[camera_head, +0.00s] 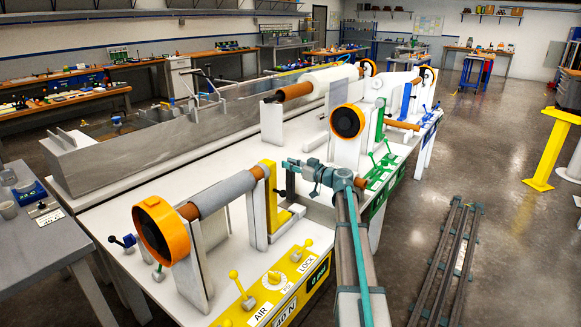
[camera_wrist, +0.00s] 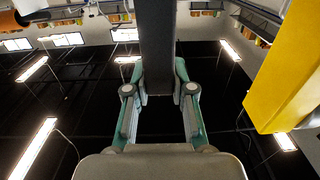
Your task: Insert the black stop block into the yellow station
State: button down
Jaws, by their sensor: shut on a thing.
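My gripper (camera_head: 291,165) is shut on the black stop block (camera_head: 290,184), a dark upright bar that hangs below the fingertips. In the wrist view the block (camera_wrist: 160,45) runs up the middle between the two teal fingers of my gripper (camera_wrist: 160,84). The yellow station has an upright yellow post (camera_head: 270,186) with a foot at its base and a yellow front panel (camera_head: 275,284) with levers. The block is just right of the post, above the foot, and seems apart from it. The wrist view shows a yellow part (camera_wrist: 284,80) at the right. The block's lower end is hard to make out.
A grey roll (camera_head: 225,192) on an orange-ended shaft lies left of the yellow post. Green levers and a green station (camera_head: 382,172) stand behind and right. A blue station (camera_head: 406,98) stands farther back. The floor at right holds a dark rail (camera_head: 447,262).

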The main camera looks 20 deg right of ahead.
aim_at(293, 189)
jog(key=shift+f+b, duration=0.15)
jog(key=shift+b, duration=0.45)
notch_tip(293, 189, down, 6)
jog(key=b, duration=0.6)
jog(key=shift+r, duration=0.25)
jog(key=shift+b, duration=2.15)
dwell(1.0)
jog(key=shift+f+b, duration=2.35)
jog(key=shift+b, duration=0.2)
jog(key=c, duration=0.9)
grip_release()
jog(key=shift+s, duration=0.15)
